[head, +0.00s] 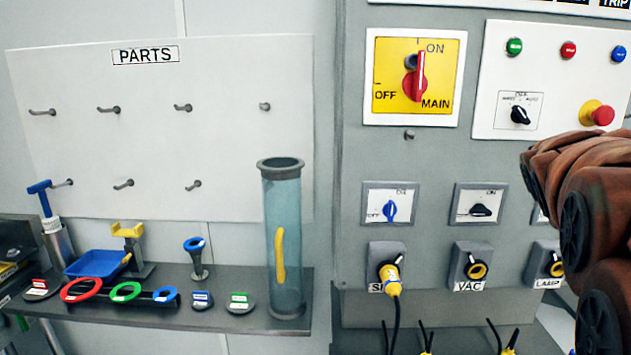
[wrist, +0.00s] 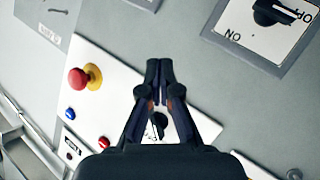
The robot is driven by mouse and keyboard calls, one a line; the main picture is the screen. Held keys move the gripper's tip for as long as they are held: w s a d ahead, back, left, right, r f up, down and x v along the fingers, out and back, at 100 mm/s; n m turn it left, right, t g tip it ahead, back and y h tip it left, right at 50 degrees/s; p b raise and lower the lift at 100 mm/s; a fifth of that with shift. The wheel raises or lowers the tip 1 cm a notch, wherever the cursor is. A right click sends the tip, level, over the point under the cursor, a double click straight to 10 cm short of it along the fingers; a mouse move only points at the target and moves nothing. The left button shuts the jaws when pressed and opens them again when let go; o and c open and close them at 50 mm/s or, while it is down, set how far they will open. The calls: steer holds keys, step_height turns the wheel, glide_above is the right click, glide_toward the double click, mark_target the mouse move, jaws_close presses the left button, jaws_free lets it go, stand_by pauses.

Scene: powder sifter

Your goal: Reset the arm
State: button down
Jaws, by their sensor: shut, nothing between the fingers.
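My gripper (wrist: 159,68) is shut and empty in the wrist view, its fingertips together in front of the grey control cabinet. Behind it in the wrist view is a white control panel with a red mushroom button on a yellow base (wrist: 80,78) and a black selector knob partly hidden by the fingers. My brown arm (head: 590,230) shows at the right edge of the head view, in front of the cabinet. The gripper itself is out of the head view.
At left, a shelf (head: 225,325) holds a clear cylinder (head: 283,215), a blue tray (head: 97,263) and coloured rings. The pegboard (head: 230,130) above has empty pegs.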

steer(key=s+a+f+g+y, duration=0.35)
steer(key=s+a+f, duration=0.4)
steer(key=f, duration=0.35)
steer(key=s+a+f+g+y, duration=0.2)
steer(key=s+a+f+g, duration=0.2)
steer(key=s+a+f, duration=0.45)
steer(key=s+a+f+g+y, duration=0.1)
steer(key=s+a+f+g, duration=0.1)
steer(key=s+a+f, duration=0.2)
steer(key=s+a+f+n+g+y, duration=0.1)
steer(key=s+a+f, duration=0.3)
steer(key=s, duration=0.5)
steer(key=s+a+f+g+y, duration=0.1)
steer(key=s+a+f+g, duration=0.2)
steer(key=s+a+f, duration=0.1)
steer(key=s+a, duration=0.1)
steer(key=s, duration=0.1)
steer(key=shift+s+f, duration=0.15)
steer(key=shift+s, duration=0.15)
